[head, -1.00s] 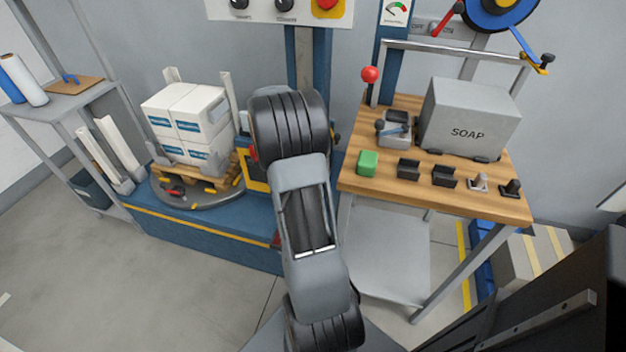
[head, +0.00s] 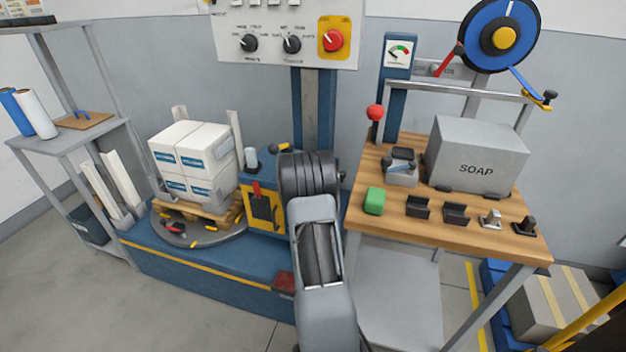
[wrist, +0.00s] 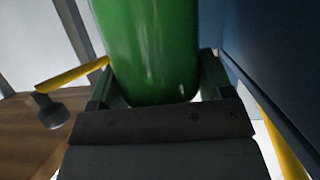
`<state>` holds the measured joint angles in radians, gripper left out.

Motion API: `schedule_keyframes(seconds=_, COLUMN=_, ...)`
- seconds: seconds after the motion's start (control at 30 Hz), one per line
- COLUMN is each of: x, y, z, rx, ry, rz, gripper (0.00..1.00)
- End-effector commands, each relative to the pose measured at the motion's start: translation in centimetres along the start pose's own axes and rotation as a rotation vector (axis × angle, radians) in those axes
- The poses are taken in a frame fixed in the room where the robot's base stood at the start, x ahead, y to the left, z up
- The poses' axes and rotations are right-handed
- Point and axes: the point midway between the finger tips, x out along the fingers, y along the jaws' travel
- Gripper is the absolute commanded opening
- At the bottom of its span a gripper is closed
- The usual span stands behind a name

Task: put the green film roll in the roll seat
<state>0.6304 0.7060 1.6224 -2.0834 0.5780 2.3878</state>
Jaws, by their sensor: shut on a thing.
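In the wrist view the green film roll (wrist: 148,40) stands out from between the jaws of my gripper (wrist: 157,92), which is shut on its near end. The roll's far end is cut off by the top of that view. In the head view my own arm hides the gripper and the roll. I cannot make out the roll seat for certain. A blue machine carriage with a yellow-framed panel (head: 263,207) and a grey upright peg (head: 251,158) stands just left of my arm.
A wooden bench (head: 450,231) at right carries a SOAP box (head: 477,158), a green block (head: 374,201) and small holders. Wrapped boxes (head: 190,158) sit on a pallet at left. In the wrist view a yellow lever (wrist: 75,75) is left of the roll and a dark blue surface (wrist: 270,50) close right.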

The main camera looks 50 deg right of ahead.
Motion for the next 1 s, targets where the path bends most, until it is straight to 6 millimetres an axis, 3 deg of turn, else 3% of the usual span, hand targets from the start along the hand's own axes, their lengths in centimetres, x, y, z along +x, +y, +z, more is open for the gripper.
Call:
schedule_keyframes(seconds=0.23, x=1.1, y=0.0, z=2.6, rx=0.0, ry=0.001, rz=0.0, gripper=0.09)
schedule_keyframes(seconds=0.87, x=1.4, y=0.0, z=3.3, rx=0.001, ry=0.002, rz=0.0, gripper=0.09)
schedule_keyframes(seconds=0.9, x=1.3, y=0.0, z=3.4, rx=0.0, ry=-0.002, rz=0.0, gripper=0.76)
schedule_keyframes(seconds=1.0, x=1.3, y=0.0, z=3.3, rx=0.0, ry=-0.002, rz=0.0, gripper=0.86)
